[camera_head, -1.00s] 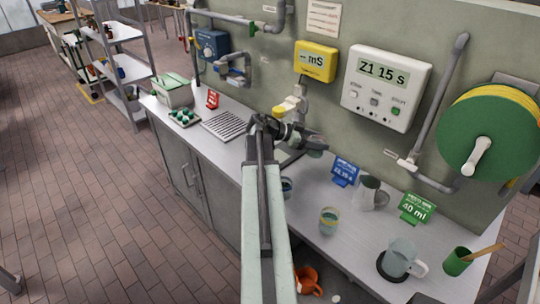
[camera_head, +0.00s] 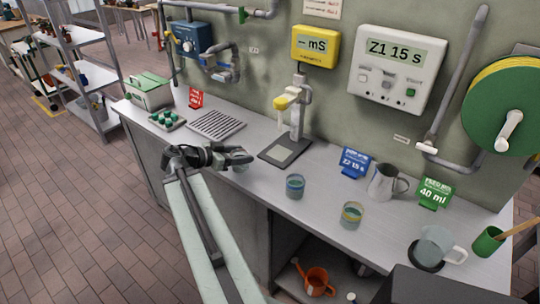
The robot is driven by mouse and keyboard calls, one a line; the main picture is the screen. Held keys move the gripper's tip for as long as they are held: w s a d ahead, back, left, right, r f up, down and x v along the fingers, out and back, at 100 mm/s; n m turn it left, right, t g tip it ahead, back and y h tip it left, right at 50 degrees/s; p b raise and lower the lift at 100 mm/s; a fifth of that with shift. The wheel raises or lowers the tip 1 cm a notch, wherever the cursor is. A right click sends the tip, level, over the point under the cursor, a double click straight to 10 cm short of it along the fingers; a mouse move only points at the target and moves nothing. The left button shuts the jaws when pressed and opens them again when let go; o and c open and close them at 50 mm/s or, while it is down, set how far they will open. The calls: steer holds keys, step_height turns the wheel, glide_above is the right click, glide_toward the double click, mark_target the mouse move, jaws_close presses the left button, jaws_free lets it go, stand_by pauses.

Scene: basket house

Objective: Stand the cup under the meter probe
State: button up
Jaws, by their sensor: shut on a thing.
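The yellow meter (camera_head: 316,46) reads "– mS" on the wall. Below it, the yellow-tipped probe (camera_head: 288,98) sits on a grey stand over a dark base plate (camera_head: 272,154) on the counter, and no cup stands on that plate. My gripper (camera_head: 243,157) is left of the plate, over the counter, shut on a small cup (camera_head: 240,166) that is mostly hidden by the fingers. Whether it touches the counter I cannot tell. A blue-banded cup (camera_head: 295,187) and a yellow-banded cup (camera_head: 351,215) stand upright on the counter to the right.
A blue sign (camera_head: 354,163), a metal jug (camera_head: 384,183), a green sign (camera_head: 434,193) and a clear pitcher (camera_head: 437,246) stand to the right.

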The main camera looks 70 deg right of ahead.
steer(key=s+d, duration=0.2)
steer(key=d, duration=0.2)
steer(key=s+d, duration=0.2)
steer(key=d, duration=0.2)
steer(key=s+d, duration=0.3)
steer(key=d, duration=0.1)
steer(key=shift+d, duration=0.3)
steer(key=d, duration=0.1)
steer(key=s+d, duration=0.1)
steer(key=shift+s+d, duration=0.3)
steer(key=shift+s+d+f+b, duration=0.2)
steer(key=shift+d+f+b, duration=0.15)
steer(key=shift+f+b, duration=0.35)
steer(key=shift+a+f+b, duration=0.15)
steer(key=shift+f+b, duration=0.1)
steer(key=shift+b, duration=0.05)
steer(key=o, duration=1.4)
steer(key=shift+r, duration=0.1)
steer(key=shift+o, duration=0.2)
steer(key=shift+r, duration=0.1)
